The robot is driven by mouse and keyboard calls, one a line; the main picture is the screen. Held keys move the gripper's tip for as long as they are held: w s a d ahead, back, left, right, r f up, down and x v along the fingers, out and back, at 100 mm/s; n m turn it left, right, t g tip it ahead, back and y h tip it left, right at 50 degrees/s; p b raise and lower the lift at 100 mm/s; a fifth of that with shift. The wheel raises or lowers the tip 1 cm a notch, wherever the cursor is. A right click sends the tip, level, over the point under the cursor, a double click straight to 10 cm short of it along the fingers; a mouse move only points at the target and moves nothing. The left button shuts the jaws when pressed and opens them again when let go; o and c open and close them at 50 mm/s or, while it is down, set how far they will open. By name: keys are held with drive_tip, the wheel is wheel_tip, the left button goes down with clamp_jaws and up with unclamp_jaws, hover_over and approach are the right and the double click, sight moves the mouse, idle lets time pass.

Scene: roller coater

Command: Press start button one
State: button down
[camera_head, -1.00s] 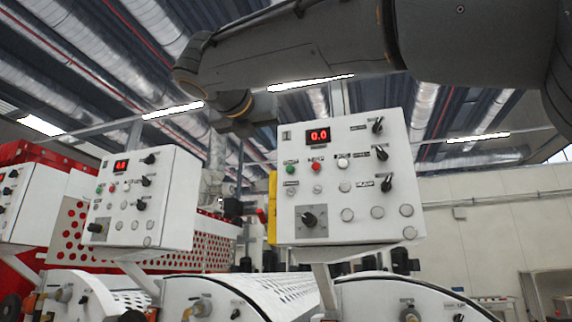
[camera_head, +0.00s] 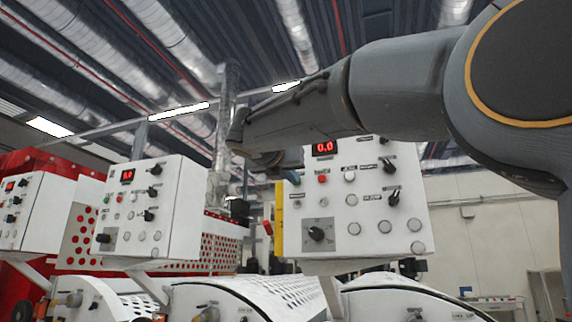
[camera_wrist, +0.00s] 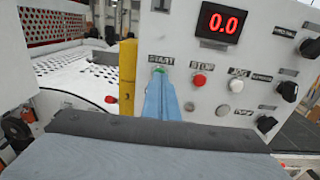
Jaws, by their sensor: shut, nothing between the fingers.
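The nearest white control box (camera_head: 345,205) shows a red display reading 0.0. In the wrist view, its green start button (camera_wrist: 158,69) sits below the START label, just beyond the tips of my gripper. My gripper (camera_wrist: 161,80) shows there as blue fingers held together, with nothing between them. The fingertips overlap the lower part of the green button; I cannot tell whether they touch it. In the head view my gripper (camera_head: 291,160) is at the upper left of the box face. The button is mostly obscured there.
A red stop button (camera_wrist: 199,80) sits just right of the start button, with black knobs farther right. A yellow post (camera_wrist: 127,78) stands close on the left. Another white control box (camera_head: 143,210) stands to the left in the head view.

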drive_tip(key=shift+w+d, duration=0.15)
drive_tip(key=shift+w, duration=0.3)
